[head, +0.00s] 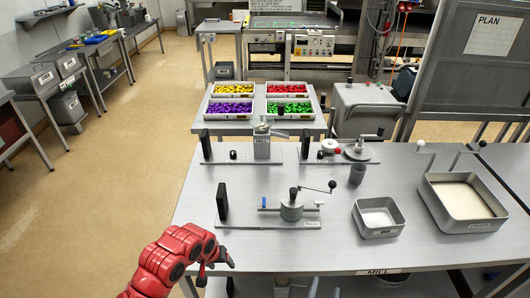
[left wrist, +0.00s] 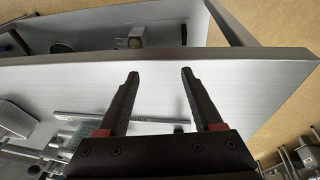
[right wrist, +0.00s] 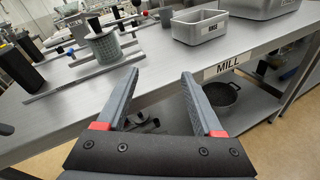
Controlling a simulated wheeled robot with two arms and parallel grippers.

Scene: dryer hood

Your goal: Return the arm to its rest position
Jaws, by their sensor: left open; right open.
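My left arm (head: 170,265), red with dark joints, reaches in at the bottom of the head view, by the near left corner of the grey table (head: 200,215). In the left wrist view my left gripper (left wrist: 159,71) is open, with nothing between its dark fingers. The table edge (left wrist: 240,62) crosses behind its fingertips. My right arm cannot be made out in the head view. In the right wrist view my right gripper (right wrist: 160,73) is open and empty, in front of the table's front edge with the MILL label (right wrist: 229,64).
A lower shelf (right wrist: 190,120) under the tabletop holds a pot (right wrist: 222,95). The floor at left (head: 120,160) is clear.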

